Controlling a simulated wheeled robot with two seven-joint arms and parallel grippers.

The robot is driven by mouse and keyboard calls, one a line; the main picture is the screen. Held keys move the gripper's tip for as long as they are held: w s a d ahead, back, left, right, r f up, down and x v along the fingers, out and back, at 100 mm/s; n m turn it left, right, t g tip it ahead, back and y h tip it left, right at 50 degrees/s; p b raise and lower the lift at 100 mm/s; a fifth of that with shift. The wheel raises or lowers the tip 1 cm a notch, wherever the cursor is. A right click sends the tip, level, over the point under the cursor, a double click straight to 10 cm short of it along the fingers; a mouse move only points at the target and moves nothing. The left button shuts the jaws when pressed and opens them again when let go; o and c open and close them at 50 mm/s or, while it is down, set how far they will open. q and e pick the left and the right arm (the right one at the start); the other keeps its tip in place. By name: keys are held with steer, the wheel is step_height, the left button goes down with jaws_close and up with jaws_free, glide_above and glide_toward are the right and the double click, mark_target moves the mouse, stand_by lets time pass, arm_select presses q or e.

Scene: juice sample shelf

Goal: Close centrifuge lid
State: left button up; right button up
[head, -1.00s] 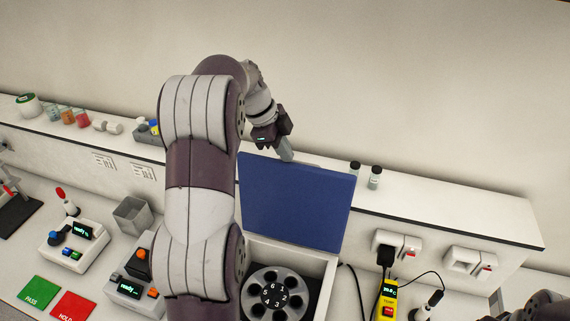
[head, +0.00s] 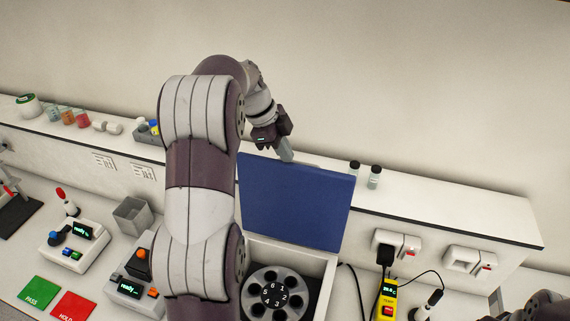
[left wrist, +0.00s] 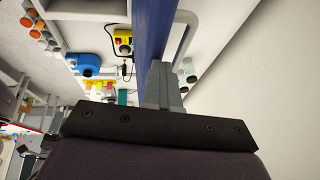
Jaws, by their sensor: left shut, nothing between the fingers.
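The centrifuge lid (head: 295,203) is a blue panel standing raised, close to upright, at the back of the white centrifuge body (head: 318,262). The grey rotor (head: 273,295) with numbered positions shows below it, uncovered. My left gripper (head: 286,155) is shut and empty, its fingertips at the lid's top edge, on the back side. In the left wrist view the shut fingers (left wrist: 161,84) lie right beside the blue lid (left wrist: 151,28); whether they touch it I cannot tell. My left arm hides the left part of the centrifuge. My right gripper is not clearly in view.
Two small dark-capped vials (head: 374,177) stand on the shelf (head: 455,208) right of the lid. A yellow meter (head: 387,300) and cables are right of the centrifuge. A control box (head: 138,290) is at its left. The wall above the shelf is clear.

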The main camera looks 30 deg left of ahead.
arm_select(q)
steer(key=o, duration=0.3)
steer(key=shift+w+d+f, duration=0.1)
steer(key=shift+d+f, duration=0.05)
steer(key=shift+f, duration=0.55)
steer(key=shift+o, duration=0.2)
steer(key=a+r, duration=0.2)
steer(key=r, duration=0.5)
steer(key=w+a+r, duration=0.1)
steer(key=a+r, duration=0.2)
steer(key=r, duration=0.4)
steer(key=shift+w+a+p, duration=0.3)
arm_select(e)
steer(key=shift+w+d+f, duration=0.1)
steer(key=shift+w+f, duration=0.05)
steer(key=shift+w, duration=0.4)
steer(key=shift+w+d+f, duration=0.1)
steer(key=shift+w+f, duration=0.05)
steer(key=shift+w, duration=0.35)
arm_select(q)
steer(key=shift+s+r, duration=0.1)
steer(key=shift+r, duration=0.05)
